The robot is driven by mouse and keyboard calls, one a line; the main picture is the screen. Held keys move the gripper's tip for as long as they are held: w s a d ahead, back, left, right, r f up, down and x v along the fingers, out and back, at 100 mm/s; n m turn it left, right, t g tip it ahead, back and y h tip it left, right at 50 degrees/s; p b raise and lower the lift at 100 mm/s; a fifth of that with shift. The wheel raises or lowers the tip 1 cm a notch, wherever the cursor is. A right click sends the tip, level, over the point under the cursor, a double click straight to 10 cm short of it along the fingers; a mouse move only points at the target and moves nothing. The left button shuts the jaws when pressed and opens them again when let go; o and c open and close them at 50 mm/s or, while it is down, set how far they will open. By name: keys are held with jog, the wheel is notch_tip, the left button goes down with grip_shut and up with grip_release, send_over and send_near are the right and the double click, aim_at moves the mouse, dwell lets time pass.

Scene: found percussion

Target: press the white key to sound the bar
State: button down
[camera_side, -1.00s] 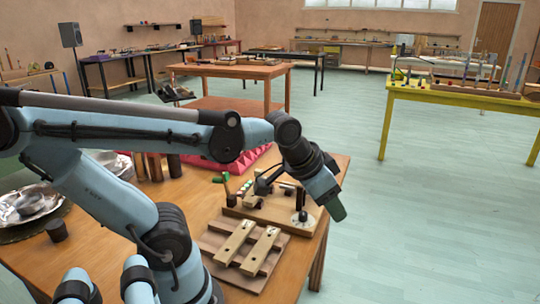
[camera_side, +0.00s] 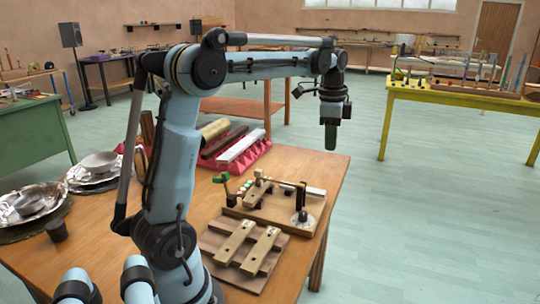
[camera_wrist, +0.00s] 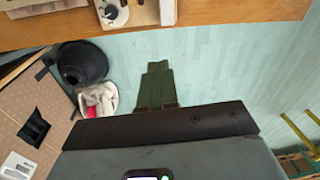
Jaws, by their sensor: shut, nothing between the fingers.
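My gripper (camera_side: 331,138) is shut and empty, pointing down, high above the far right edge of the table. In the wrist view its green fingers (camera_wrist: 156,88) lie together over the pale floor, beyond the table edge. The white key (camera_side: 316,191) looks like a short pale strip at the right end of a wooden board (camera_side: 238,208) carrying a small mechanism. In the wrist view the pale key (camera_wrist: 168,12) shows at the top, ahead of the fingertips and apart from them. A wooden bar (camera_side: 256,191) sits on the same board, partly hidden by posts.
Two wooden bars on a slatted base (camera_side: 215,243) stand in front of the board. A pink foam rack (camera_side: 250,160) with long bars lies behind it. Metal bowls (camera_side: 98,163) are at the left. In the wrist view a black bucket (camera_wrist: 82,62) stands on the floor.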

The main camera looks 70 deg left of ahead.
aim_at(320, 191)
jog(key=shift+m+g, duration=0.5)
jog(key=shift+m, duration=0.1)
jog(key=shift+w+a+f, duration=0.1)
jog(key=shift+a+f, duration=0.1)
jog(key=shift+a, duration=0.45)
jog(key=shift+w+a+f, duration=0.15)
jog(key=shift+a, duration=0.5)
jog(key=shift+w+a+f, duration=0.1)
jog(key=shift+a+f, duration=0.1)
jog(key=shift+a, duration=0.45)
notch_tip(320, 191, down, 14)
jog(key=shift+f, duration=0.1)
